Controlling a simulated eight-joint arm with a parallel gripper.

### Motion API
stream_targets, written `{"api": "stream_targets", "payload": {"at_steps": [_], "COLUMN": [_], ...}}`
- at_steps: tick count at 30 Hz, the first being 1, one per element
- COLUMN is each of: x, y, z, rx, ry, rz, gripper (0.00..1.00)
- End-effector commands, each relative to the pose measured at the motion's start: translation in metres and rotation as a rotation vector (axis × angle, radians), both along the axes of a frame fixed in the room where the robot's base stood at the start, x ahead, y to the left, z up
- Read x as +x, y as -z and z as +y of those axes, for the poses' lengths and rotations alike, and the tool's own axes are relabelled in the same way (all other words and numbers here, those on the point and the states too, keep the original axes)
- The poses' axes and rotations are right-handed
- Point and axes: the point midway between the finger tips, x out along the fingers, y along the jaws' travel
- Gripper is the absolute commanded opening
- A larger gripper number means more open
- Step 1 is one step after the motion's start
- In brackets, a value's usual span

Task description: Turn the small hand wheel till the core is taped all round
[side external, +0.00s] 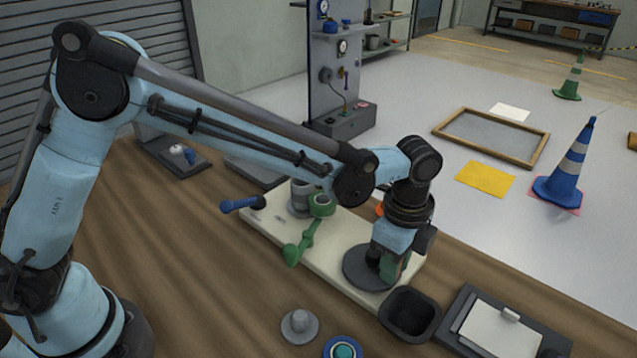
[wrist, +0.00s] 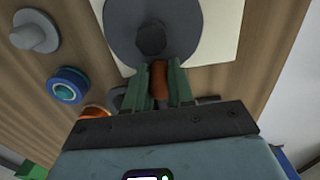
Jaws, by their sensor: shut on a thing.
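A dark grey wheel (side external: 362,268) with a raised dark hub lies flat at the right end of a cream board (side external: 335,262). In the wrist view the wheel (wrist: 126,38) shows its hub and an orange-brown grip (wrist: 160,80) near its edge. My gripper (side external: 388,268) is down over the wheel; its green fingers (wrist: 161,76) are shut on this grip. A grey upright cylinder (side external: 300,193), perhaps the core, stands at the board's other end beside a green arm (side external: 308,238) with round ends. The tape on it cannot be made out.
A blue handle (side external: 241,204) juts out at the board's left end. A black bin (side external: 409,312), a grey flanged spool (side external: 300,325) and a blue ring with a teal centre (side external: 343,348) stand in front. A dark tray (side external: 500,328) lies at right. Bare wood lies left of the board.

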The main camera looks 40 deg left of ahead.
Motion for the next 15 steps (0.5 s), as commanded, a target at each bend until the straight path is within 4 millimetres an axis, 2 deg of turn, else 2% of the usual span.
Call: {"api": "stream_targets", "payload": {"at_steps": [8, 15], "x": [0.001, 0.01], "y": [0.0, 0.0], "z": [0.0, 0.002], "rx": [0.0, 0.0], "ry": [0.0, -0.001], "rz": [0.0, -0.001], "gripper": [0.09, 0.09]}}
